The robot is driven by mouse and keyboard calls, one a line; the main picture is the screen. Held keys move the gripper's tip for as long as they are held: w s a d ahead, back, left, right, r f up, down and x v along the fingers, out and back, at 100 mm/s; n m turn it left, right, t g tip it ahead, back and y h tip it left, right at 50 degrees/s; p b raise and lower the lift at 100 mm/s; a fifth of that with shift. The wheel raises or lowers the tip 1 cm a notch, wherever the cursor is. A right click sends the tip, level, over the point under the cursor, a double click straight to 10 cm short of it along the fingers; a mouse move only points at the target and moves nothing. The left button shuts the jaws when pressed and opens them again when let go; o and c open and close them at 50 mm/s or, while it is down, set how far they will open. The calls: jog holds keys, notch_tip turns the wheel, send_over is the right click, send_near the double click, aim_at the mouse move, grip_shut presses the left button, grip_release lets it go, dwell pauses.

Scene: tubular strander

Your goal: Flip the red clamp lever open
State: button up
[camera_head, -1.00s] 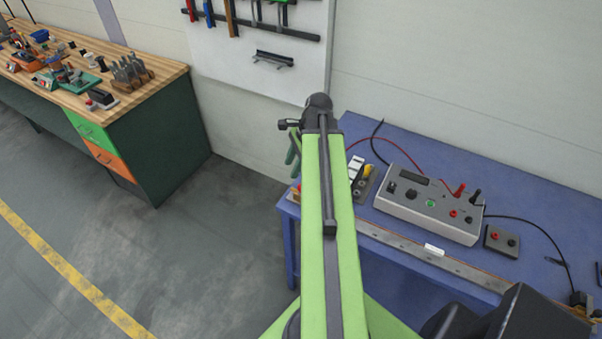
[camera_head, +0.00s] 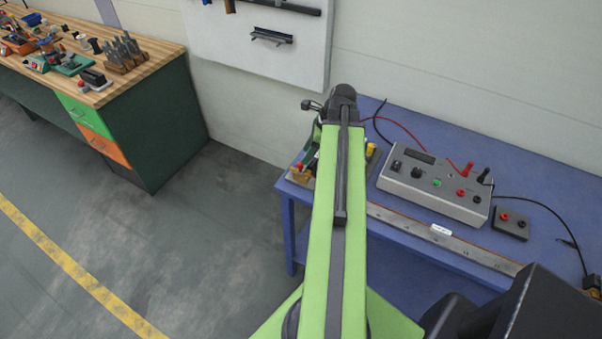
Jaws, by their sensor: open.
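A small red piece (camera_head: 299,167), which looks like the red clamp lever, shows at the left end of the blue table (camera_head: 388,112), just left of my arm. It is on or beside a yellowish-brown block; its exact angle is too small to tell. My gripper (camera_head: 315,136) is partly hidden behind the end of my green arm. Its visible green part hangs above and slightly right of the red piece, with no clear contact. My gripper is open, and I see nothing held in it.
A grey meter box (camera_head: 435,186) with knobs and red and black plugs stands right of my arm. A metal rail (camera_head: 460,247) runs along the table front. A small socket box (camera_head: 511,224) sits farther right. A wooden workbench (camera_head: 150,68) stands left; the floor between is clear.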

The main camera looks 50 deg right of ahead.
aim_at(300, 164)
jog(key=b+x, duration=0.4)
jog(key=x, duration=0.3)
jog(key=shift+b, duration=0.4)
jog(key=shift+r, duration=0.1)
jog(key=shift+c, duration=0.4)
grip_shut()
